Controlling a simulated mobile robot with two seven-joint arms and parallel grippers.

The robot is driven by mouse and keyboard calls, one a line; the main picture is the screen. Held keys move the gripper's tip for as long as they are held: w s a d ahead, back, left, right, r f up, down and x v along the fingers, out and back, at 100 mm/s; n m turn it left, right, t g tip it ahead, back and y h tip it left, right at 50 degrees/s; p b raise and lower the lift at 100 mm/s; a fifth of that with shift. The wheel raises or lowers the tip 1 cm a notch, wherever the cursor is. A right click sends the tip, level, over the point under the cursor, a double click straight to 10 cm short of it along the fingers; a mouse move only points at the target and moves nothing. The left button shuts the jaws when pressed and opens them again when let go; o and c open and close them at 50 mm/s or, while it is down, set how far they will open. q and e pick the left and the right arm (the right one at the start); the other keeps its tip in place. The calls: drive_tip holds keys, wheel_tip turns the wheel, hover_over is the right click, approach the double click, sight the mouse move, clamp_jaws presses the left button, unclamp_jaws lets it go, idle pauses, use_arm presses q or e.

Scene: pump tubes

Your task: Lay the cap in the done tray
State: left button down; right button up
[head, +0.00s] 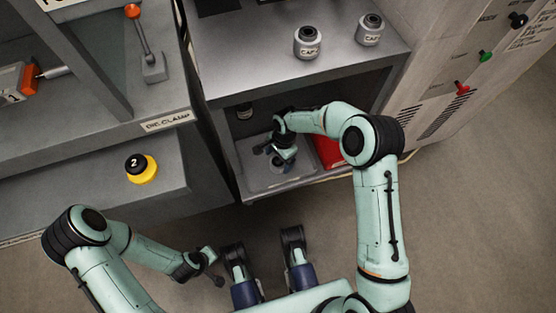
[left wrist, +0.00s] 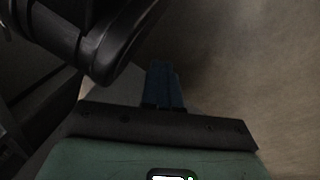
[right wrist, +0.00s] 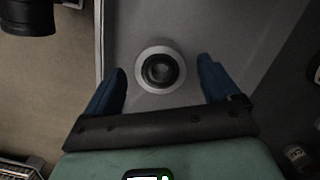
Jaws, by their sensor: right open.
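My right gripper (head: 284,158) reaches down into the lower shelf bay, over a grey tray (head: 255,178). In the right wrist view, my right gripper (right wrist: 161,66) is open, its blue fingers on either side of a round cap (right wrist: 160,69) with a black top and pale rim. The cap stands upright on the grey tray floor, apart from both fingers. In the head view the arm largely hides it. My left gripper (head: 212,272) hangs low in front of the bench; in the left wrist view its blue fingers (left wrist: 163,82) are together and empty.
A red tray (head: 328,150) is right of the grey tray, partly behind my arm. A dark-topped part (head: 244,110) stands at the bay's back left. Two labelled caps, one left (head: 307,42) and one right (head: 369,30), stand on the counter above. A yellow-and-black part (head: 141,168) is at left.

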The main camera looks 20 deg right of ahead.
use_arm(q)
drive_tip(key=shift+t, duration=0.5)
drive_tip(key=w+r, duration=0.1)
drive_tip(key=w, duration=0.1)
drive_tip(key=w+r+p, duration=0.1)
drive_tip(key=shift+d+r, duration=0.25)
drive_tip(key=shift+r, duration=0.1)
use_arm(e)
drive_tip(key=r, duration=0.5)
drive_tip(key=shift+w+d+r, duration=0.15)
drive_tip(key=shift+d+r, duration=0.1)
drive_tip(key=shift+d, duration=0.1)
